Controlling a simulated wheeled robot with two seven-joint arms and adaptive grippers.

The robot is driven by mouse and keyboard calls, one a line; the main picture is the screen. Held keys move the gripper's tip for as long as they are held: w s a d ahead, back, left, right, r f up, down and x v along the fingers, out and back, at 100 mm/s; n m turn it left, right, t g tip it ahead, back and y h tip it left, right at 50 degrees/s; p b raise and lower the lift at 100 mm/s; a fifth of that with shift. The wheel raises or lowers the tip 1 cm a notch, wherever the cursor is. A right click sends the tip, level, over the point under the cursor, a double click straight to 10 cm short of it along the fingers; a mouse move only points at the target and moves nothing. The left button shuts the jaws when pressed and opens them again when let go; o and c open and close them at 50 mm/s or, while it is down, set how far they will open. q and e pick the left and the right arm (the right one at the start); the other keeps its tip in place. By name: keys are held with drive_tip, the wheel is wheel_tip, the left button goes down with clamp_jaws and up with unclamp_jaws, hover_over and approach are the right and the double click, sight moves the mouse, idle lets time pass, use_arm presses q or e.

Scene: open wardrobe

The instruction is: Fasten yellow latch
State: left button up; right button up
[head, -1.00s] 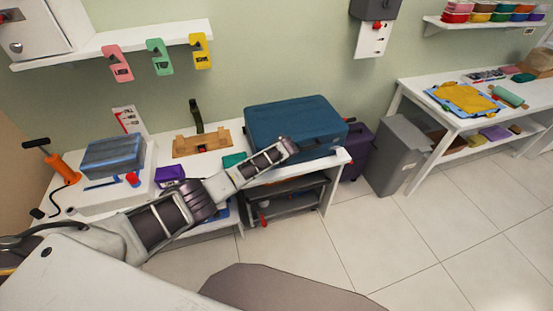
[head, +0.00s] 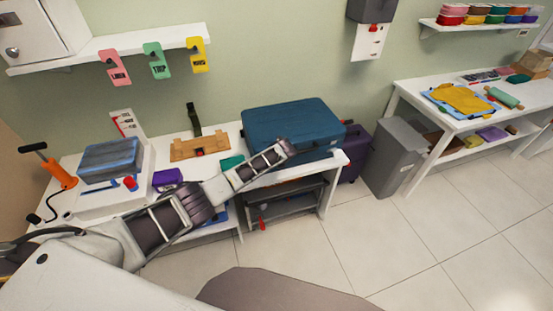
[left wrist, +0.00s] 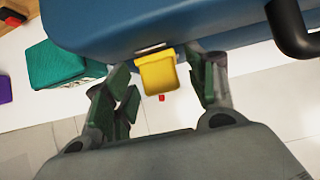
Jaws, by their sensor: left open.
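The blue suitcase (head: 292,122) lies closed on the white bench. In the left wrist view its blue side (left wrist: 150,22) fills the top. The yellow latch (left wrist: 158,74) juts out from the suitcase's edge, beneath a small pale metal piece (left wrist: 150,48). My left gripper (left wrist: 157,92) is open, with one green-grey finger on each side of the latch. The right finger looks close to it; I cannot tell whether it touches. In the head view my left gripper (head: 281,152) is at the suitcase's front, and the latch is hidden there. My right gripper is out of view.
A dark suitcase handle (left wrist: 290,28) is right of the latch. A teal box (left wrist: 58,66) lies to the left on the bench (head: 335,160). A purple suitcase (head: 353,152) and a grey bin (head: 395,158) stand right of the bench. The floor in front is clear.

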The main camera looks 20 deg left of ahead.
use_arm(q)
drive_tip(key=v, duration=1.2)
idle(0.7)
drive_tip(key=shift+f, duration=0.1)
idle(0.3)
drive_tip(key=s+a+f+n+g+h, duration=0.1)
drive_tip(key=s+f+n, duration=0.3)
drive_tip(key=s+f, duration=0.55)
drive_tip(key=s+a+f+n+g+h, duration=0.15)
drive_tip(key=s+f+n, duration=0.3)
drive_tip(key=f, duration=0.95)
drive_tip(key=s+a+f+n, duration=0.2)
drive_tip(key=s+f+n, duration=0.35)
drive_tip(key=f, duration=0.55)
drive_tip(key=s+a+f+n, duration=0.1)
drive_tip(key=s+f+n, duration=0.3)
drive_tip(key=s, duration=1)
drive_tip(key=s+a+f+n+g+h, duration=0.1)
drive_tip(key=s+f+n, duration=0.3)
drive_tip(key=s+f, duration=0.4)
drive_tip(key=s+a+f+n+g+b, duration=0.1)
drive_tip(key=s+f+n, duration=0.3)
drive_tip(key=s, duration=1.7)
wheel_tip(320, 180, down, 3)
drive_tip(key=shift+r+n, duration=0.1)
drive_tip(key=shift+n, duration=0.3)
drive_tip(key=shift+w+a, duration=0.1)
drive_tip(key=shift+a, duration=0.1)
